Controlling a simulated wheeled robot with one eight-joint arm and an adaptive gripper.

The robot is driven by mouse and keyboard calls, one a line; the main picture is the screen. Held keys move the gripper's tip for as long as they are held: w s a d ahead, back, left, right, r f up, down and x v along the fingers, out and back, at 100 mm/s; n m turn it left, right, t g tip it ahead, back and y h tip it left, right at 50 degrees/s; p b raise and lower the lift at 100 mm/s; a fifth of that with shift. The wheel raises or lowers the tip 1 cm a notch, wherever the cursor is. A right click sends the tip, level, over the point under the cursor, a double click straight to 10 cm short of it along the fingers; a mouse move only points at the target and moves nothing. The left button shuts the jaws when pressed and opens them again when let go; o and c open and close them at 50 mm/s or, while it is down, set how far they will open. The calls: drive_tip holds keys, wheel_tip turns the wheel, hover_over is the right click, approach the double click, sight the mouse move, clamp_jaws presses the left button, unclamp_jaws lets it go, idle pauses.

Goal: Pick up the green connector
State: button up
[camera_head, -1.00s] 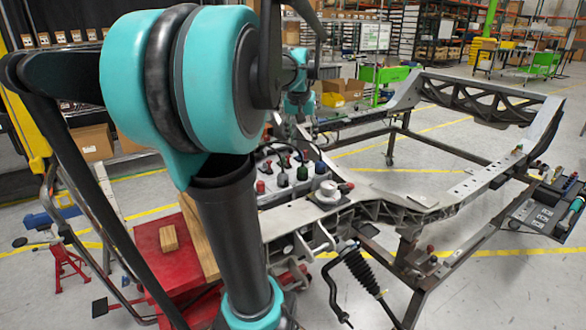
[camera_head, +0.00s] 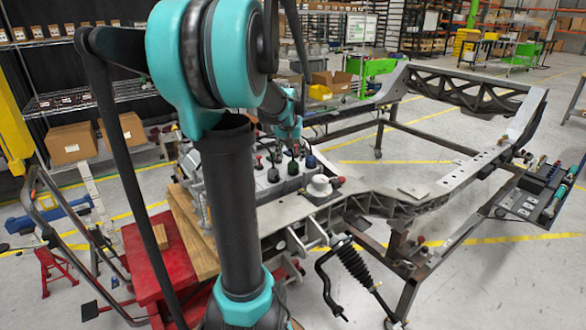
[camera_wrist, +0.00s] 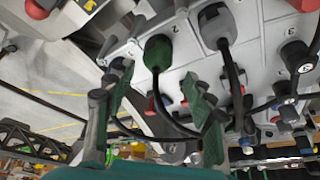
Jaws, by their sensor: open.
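The green connector (camera_wrist: 158,53) is a rounded green plug with a black cable, seated on a pale grey housing in the wrist view. In the head view it is a small green plug (camera_head: 293,168) among other plugs on the housing. My gripper (camera_wrist: 155,80) is open and empty, with one green-padded finger on each side of the connector's cable area. The fingertips are close to the connector, but I cannot tell whether they touch it. In the head view my gripper is small and partly hidden behind my own arm.
A grey connector (camera_wrist: 217,28) with a black cable sits close right of the green one. A black connector (camera_wrist: 297,57) is further right. The metal chassis frame (camera_head: 430,205) spreads rightward, with a parts tray (camera_head: 522,205) beyond. A red cart (camera_head: 140,255) stands at left.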

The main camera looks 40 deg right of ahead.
sight(293, 162)
drive_tip(key=x, duration=0.5)
drive_tip(key=shift+s+d+f, duration=0.1)
drive_tip(key=shift+s+d, duration=0.1)
drive_tip(key=c, duration=1.2)
